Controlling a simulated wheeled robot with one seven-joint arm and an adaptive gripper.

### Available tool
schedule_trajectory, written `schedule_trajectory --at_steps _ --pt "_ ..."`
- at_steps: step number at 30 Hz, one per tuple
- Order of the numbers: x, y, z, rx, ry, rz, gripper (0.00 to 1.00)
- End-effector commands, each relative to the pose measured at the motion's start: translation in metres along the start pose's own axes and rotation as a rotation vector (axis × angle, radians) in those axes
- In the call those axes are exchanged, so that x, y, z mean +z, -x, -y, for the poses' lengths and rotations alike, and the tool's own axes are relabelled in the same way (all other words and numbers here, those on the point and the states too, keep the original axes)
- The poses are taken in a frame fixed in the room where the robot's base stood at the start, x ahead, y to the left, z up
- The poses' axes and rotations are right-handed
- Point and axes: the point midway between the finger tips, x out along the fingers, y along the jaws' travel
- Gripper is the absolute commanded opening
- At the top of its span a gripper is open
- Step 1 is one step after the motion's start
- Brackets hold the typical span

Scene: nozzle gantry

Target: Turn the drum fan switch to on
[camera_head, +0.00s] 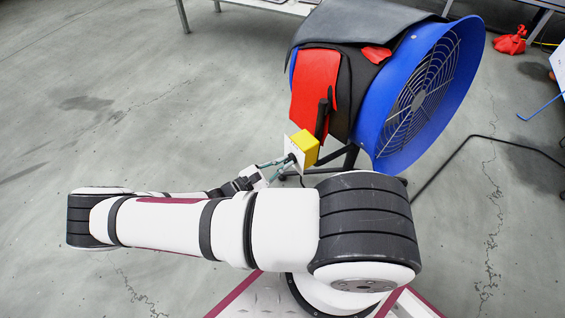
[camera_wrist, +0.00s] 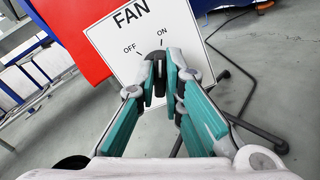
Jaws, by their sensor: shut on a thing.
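The blue drum fan (camera_head: 420,100) stands on the floor at the upper right in the head view. A yellow switch box (camera_head: 307,143) with a white plate (camera_head: 294,150) sits at its near left side. In the wrist view the plate (camera_wrist: 105,42) reads FAN, with OFF at left and ON at right. My gripper (camera_wrist: 161,64) is shut on the dark switch knob (camera_wrist: 159,85), with teal fingers on both sides. My gripper (camera_head: 284,164) also shows beside the plate in the head view.
Red and dark cloths (camera_head: 314,85) drape over the fan. The fan's dark stand (camera_head: 350,157) is behind the switch box. A dark cable or tube (camera_head: 470,138) lies on the floor at right. The grey floor at left is mostly clear.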

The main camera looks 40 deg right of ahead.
Motion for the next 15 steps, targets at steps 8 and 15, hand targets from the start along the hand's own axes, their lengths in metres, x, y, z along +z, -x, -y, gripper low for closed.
schedule_trajectory --at_steps 8,15 --pt "-0.0007 0.0008 0.0004 0.001 -0.064 -0.002 0.0" --pt "-0.0008 0.001 0.0006 0.0 -0.074 -0.002 0.0"
